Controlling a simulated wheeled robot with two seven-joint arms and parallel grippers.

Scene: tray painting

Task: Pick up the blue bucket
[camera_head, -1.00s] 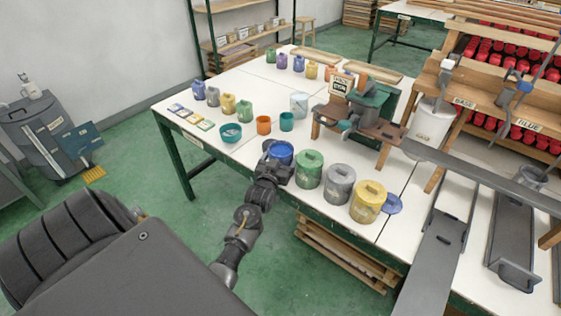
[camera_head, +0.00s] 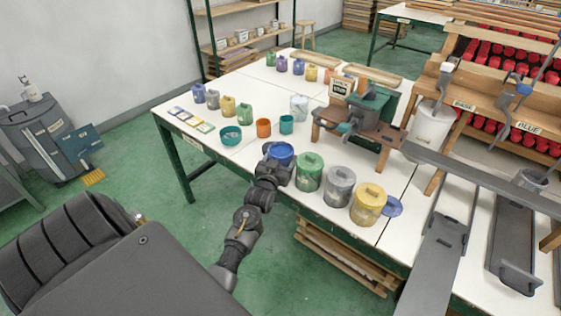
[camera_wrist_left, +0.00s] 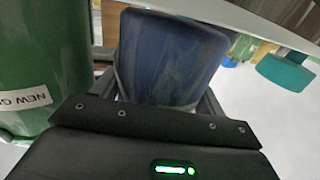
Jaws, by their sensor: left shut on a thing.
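The blue bucket (camera_head: 281,154) stands at the near edge of the white table, at the left end of a row of buckets. My left gripper (camera_head: 274,160) reaches it from the near side and is shut on it. In the left wrist view the blue bucket (camera_wrist_left: 168,58) sits between the two fingers, and its surface looks streaked. Whether its base is off the table cannot be told. My right gripper is not in view.
A green bucket (camera_head: 309,172) stands close to the right of the blue one, then a grey bucket (camera_head: 339,186) and a yellow bucket (camera_head: 368,204). An orange cup (camera_head: 263,128) and teal cup (camera_head: 286,124) stand behind. A wooden stand (camera_head: 365,135) is farther right.

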